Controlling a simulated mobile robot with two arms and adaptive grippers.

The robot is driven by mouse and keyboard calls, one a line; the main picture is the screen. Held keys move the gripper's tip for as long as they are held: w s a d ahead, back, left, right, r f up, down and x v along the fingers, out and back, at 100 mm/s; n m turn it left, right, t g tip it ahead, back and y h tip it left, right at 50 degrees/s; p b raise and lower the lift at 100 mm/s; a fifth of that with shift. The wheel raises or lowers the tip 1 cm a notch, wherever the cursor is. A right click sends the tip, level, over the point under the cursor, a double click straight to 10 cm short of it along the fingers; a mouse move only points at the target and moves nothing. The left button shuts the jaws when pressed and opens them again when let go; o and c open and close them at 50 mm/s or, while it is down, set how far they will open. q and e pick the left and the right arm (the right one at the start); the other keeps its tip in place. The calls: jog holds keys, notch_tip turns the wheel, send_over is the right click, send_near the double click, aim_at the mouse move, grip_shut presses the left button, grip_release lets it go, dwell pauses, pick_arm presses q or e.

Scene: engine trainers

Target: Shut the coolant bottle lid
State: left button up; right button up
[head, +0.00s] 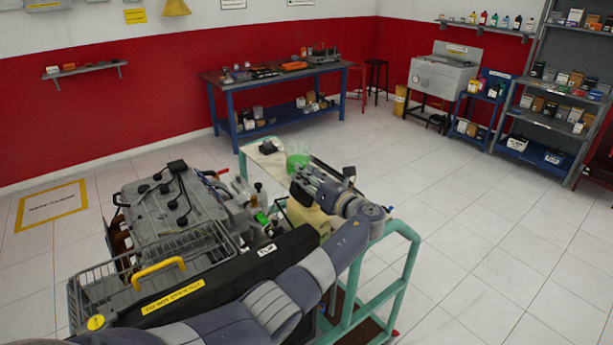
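A cream-coloured bottle (308,217), which looks like the coolant bottle, stands on the right side of the engine trainer. My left arm comes in from the lower left and bends back over it. My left gripper (297,177) is just above the bottle and hides much of its top. A pale green, partly see-through round shape (297,160) shows just beyond the fingertips; I cannot tell whether it is the lid. The lid's position and any contact with it are not clear. The finger gap is too small to judge. My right gripper is not in view.
The engine (165,205) stands left of the bottle, with a wire basket (150,275) in front. The green trainer frame (405,232) rises to the right. A blue workbench (280,80) stands by the red wall. The white floor on the right is clear.

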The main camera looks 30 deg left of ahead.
pick_arm(q)
jog(key=v, duration=1.2)
jog(key=shift+s, duration=0.1)
